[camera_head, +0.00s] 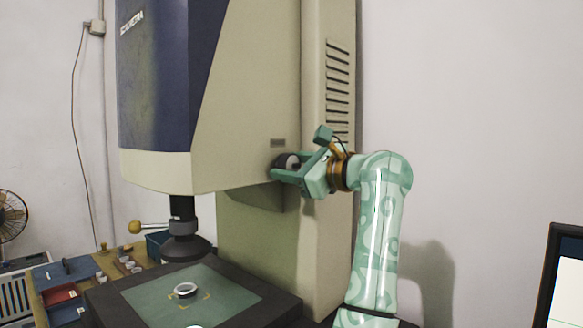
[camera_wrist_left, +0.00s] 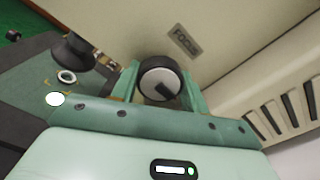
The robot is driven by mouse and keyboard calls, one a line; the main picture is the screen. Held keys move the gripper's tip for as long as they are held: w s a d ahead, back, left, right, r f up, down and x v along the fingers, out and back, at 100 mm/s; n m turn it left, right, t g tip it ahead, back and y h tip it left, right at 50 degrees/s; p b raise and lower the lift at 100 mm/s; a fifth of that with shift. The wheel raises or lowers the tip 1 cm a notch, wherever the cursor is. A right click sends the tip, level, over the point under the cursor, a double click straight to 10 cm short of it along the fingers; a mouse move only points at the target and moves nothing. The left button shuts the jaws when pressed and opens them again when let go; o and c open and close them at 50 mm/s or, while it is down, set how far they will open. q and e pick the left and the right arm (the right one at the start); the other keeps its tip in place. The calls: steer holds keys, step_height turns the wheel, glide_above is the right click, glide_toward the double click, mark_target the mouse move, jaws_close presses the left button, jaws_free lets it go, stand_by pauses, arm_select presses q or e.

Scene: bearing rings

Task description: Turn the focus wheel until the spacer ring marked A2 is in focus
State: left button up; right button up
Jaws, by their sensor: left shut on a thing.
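The focus wheel (camera_head: 292,161) is a black knob with a pale face on the side of the large beige and dark blue machine (camera_head: 260,95). In the left wrist view the wheel (camera_wrist_left: 150,78) has a dark mark on its face and sits below a label reading FOCUS (camera_wrist_left: 184,40). My left gripper (camera_head: 284,165) is shut on the wheel, one green finger on either side. A pale spacer ring (camera_head: 185,289) lies on the green stage plate (camera_head: 150,297) below the lens (camera_head: 184,247); its marking is too small to read. My right gripper is not in view.
A wooden bench at the left holds several small rings (camera_head: 124,260), a red bin (camera_head: 60,294) and a blue bin. A fan (camera_head: 10,208) stands at the far left. A dark-framed screen (camera_head: 566,280) cuts in at the right edge; its readout is not visible.

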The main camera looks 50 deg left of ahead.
arm_select(q)
steer(key=o, duration=1)
steer(key=shift+w+d+p, duration=0.3)
steer(key=shift+d+p, duration=0.2)
steer(key=shift+d, duration=2.2)
steer(key=shift+w+d+p, duration=0.35)
steer(key=shift+d+p, duration=0.2)
steer(key=shift+d, duration=2.2)
steer(key=shift+w+d+p, duration=0.3)
steer(key=shift+d+p, duration=0.2)
steer(key=shift+d, duration=2.2)
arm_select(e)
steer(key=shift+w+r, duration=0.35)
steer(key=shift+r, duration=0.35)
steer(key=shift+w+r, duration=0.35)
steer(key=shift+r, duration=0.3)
